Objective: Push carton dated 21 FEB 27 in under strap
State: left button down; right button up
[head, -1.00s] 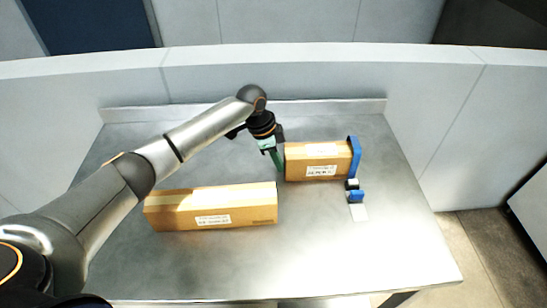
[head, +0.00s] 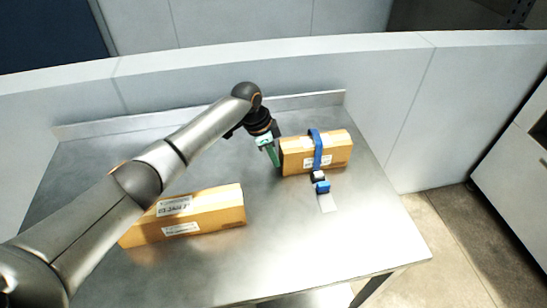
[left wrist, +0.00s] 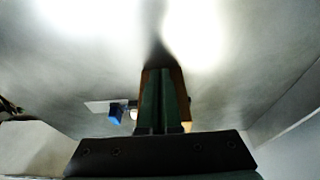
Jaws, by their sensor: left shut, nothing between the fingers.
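A brown carton (head: 295,160) lies on the steel table at the right, its label too small to read. A blue strap (head: 316,145) passes over its top and front near the middle, so the carton sticks out on both sides. My left gripper (head: 274,160) is shut and empty, with its green fingers against or very close to the carton's left end. In the left wrist view the shut fingers (left wrist: 160,100) cover most of the carton (left wrist: 182,90); contact cannot be made out. My right gripper is not in view.
A longer carton (head: 215,210) lies at the front left below my left arm; its top label seems to start 03 JAN. A blue and black buckle (head: 321,185) and a pale strip (head: 327,204) lie in front of the strap. The table's front right is clear.

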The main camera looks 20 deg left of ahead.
pick_arm(q)
jog(key=v, duration=1.2)
